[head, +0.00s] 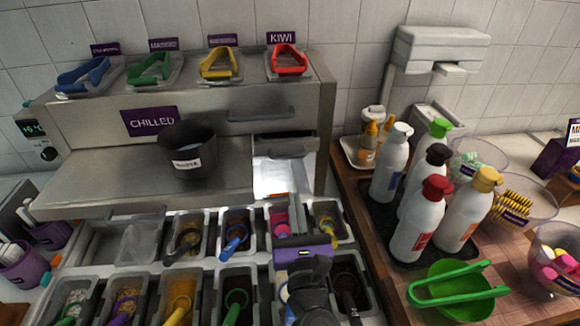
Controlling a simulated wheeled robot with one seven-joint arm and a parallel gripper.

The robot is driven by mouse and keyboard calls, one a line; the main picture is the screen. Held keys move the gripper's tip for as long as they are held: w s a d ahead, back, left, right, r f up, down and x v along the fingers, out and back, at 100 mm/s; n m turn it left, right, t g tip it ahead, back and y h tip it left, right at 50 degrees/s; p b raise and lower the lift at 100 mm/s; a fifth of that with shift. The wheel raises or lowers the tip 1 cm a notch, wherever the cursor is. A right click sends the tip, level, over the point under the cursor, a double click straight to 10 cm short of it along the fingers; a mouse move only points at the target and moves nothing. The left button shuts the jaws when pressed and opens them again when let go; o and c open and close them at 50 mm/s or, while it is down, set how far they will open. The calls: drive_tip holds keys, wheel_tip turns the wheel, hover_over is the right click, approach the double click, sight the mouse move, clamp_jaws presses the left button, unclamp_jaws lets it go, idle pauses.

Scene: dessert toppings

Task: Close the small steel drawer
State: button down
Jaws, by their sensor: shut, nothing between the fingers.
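The small steel drawer (268,152) is in the right part of the steel counter unit, below a wider drawer front.
Topping tubs with spoons fill the front. Several pump bottles (416,228) stand on a dark tray at the right, near a green bowl (455,290).

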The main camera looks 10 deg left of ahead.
sight(288, 156)
drive_tip(key=x, duration=1)
drive_tip(key=shift+w, duration=0.1)
drive_tip(key=w+b, duration=0.1)
drive_tip(key=w, duration=0.1)
drive_tip(key=w+a+b, duration=0.1)
drive_tip(key=w, duration=0.1)
drive_tip(key=shift+a+f, duration=0.1)
drive_tip(key=shift+f, duration=0.05)
drive_tip(key=shift+w, duration=0.15)
drive_tip(key=shift+r, duration=0.35)
